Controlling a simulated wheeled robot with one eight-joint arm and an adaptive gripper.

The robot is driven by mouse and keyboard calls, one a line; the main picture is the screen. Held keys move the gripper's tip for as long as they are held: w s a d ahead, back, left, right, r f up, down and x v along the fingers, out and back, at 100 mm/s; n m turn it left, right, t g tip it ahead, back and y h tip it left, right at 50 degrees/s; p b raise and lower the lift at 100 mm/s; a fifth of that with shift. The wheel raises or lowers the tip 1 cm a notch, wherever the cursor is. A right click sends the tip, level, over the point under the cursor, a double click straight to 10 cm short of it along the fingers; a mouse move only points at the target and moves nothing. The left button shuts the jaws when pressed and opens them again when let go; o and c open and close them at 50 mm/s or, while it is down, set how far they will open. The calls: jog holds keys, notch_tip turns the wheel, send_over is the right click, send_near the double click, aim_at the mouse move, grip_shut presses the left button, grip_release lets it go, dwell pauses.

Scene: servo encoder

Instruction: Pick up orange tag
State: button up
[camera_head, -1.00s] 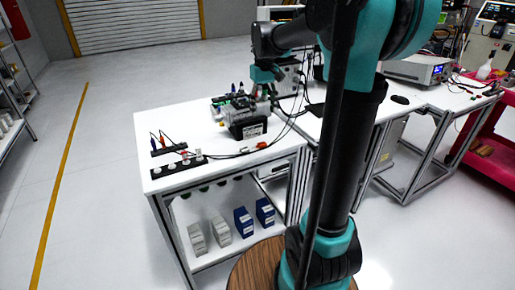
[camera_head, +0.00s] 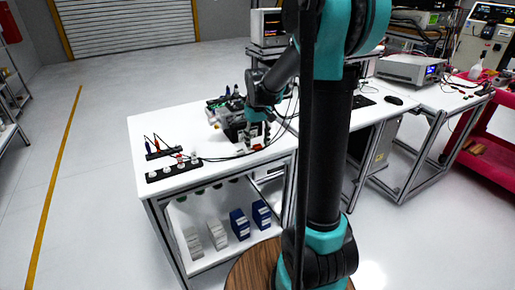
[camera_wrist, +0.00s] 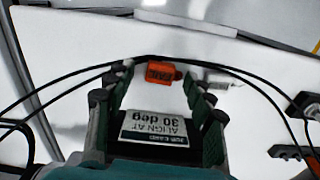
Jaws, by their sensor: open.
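The orange tag (camera_wrist: 160,72) lies on the white tabletop (camera_wrist: 75,40) in the wrist view, with dark lettering on it. In the head view it is a small orange-red patch (camera_head: 257,147) just below my gripper (camera_head: 256,134). In the wrist view my gripper (camera_wrist: 158,85) is open, with one finger on each side. The tag shows near the fingertip level, between them and apart from both. A white card reading "ALIGN AT 30 deg" (camera_wrist: 155,125) shows nearer the camera, between the fingers. I cannot tell the height of the fingertips above the table.
Black cables (camera_wrist: 75,80) arch past the tag on both sides. A dark device (camera_head: 228,118) stands left of my gripper. A black strip with round white pieces (camera_head: 172,170) and a small rack (camera_head: 158,150) lie at the table's left.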

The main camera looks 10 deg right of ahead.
jog(key=shift+f, duration=0.25)
jog(key=shift+c, duration=0.5)
jog(key=c, duration=0.8)
